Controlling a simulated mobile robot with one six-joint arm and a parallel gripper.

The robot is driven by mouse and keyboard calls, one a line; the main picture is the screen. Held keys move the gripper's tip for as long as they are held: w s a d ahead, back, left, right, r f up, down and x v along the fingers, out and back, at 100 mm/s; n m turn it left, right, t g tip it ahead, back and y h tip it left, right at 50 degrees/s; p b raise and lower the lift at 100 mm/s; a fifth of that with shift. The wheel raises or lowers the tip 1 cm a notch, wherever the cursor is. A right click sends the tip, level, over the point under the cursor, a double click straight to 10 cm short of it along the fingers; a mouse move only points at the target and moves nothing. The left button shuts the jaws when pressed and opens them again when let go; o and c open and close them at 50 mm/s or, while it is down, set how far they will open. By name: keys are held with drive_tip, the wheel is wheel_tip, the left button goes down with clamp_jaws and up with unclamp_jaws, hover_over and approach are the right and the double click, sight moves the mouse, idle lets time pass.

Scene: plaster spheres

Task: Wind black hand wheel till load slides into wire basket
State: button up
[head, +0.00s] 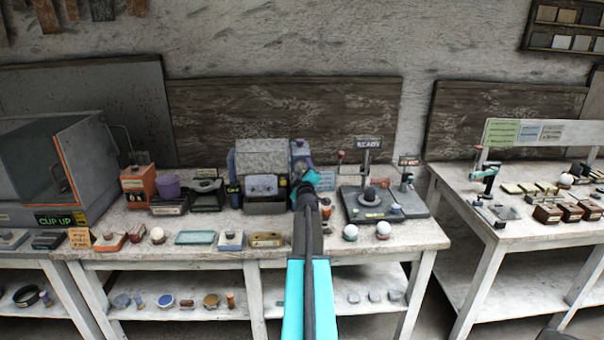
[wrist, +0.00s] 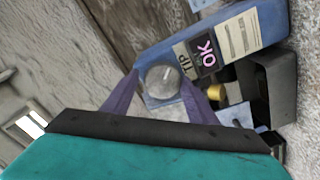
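My gripper (wrist: 160,82) reaches a blue machine (head: 300,156) at the middle of the bench in the head view. In the wrist view its two purple fingers stand apart, one on each side of a round grey disc (wrist: 166,84). I cannot tell whether they press on it or only straddle it. The blue housing (wrist: 245,35) behind carries a label reading "TIP" and "OK". I cannot make out a black hand wheel or a wire basket for certain. A dark grey open bin (wrist: 277,88) sits at the right of the wrist view. The load cannot be told apart.
A grey board (head: 415,209) with a post and dark dome (head: 371,194) stands right of my arm. Two whitish balls (head: 350,232) lie at the front edge. Orange (head: 138,185) and black devices crowd the left. A second bench (head: 480,217) stands right, past a gap.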

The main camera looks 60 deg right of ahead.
drive_tip(key=shift+f, duration=0.15)
drive_tip(key=shift+a, duration=0.1)
drive_tip(key=shift+s+a, duration=0.25)
drive_tip(key=shift+a, duration=0.05)
drive_tip(key=v, duration=1.3)
idle(0.5)
drive_tip(key=shift+d, duration=0.1)
idle(0.4)
drive_tip(key=shift+s, duration=0.1)
